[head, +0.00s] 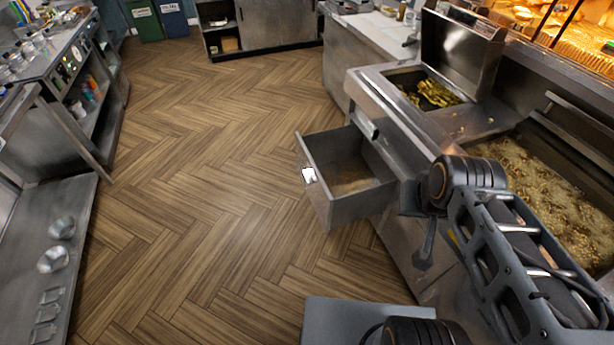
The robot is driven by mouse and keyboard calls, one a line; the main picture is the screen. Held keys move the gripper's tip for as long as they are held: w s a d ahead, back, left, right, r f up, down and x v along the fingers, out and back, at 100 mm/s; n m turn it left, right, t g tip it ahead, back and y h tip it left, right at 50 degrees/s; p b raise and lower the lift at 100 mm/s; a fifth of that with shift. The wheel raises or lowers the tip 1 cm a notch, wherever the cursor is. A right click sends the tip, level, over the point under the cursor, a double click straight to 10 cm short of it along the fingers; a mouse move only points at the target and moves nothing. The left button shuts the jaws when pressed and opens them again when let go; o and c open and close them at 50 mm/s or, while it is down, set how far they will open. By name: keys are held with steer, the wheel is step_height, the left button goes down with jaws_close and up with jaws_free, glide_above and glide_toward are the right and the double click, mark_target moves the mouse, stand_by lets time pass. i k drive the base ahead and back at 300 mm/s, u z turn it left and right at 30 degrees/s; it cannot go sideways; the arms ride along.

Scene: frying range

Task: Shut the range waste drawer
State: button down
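The range waste drawer (318,205) is a grey metal box pulled well out of the front of the steel frying range (395,140). Brownish crumbs cover part of its floor. A small white patch, perhaps a label, is on its front panel, which faces left toward the open floor. My gripper (426,258) appears as a dark shape at the end of my arm, just right of the drawer and by the range front. I cannot make out its fingers clearly, nor whether it touches anything.
Wooden floor (200,170) left of the drawer is clear. A steel counter (60,85) and low shelf (85,225) with metal bowls line the left side. The range top holds a fryer of bubbling oil (545,185) and a bin of fried food (435,94). Bins (147,22) stand at the back.

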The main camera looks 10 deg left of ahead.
mark_target(344, 178)
steer(key=u, duration=0.6)
steer(key=i, duration=0.8)
steer(key=u, duration=1.3)
steer(key=i, duration=0.25)
steer(key=u, duration=0.2)
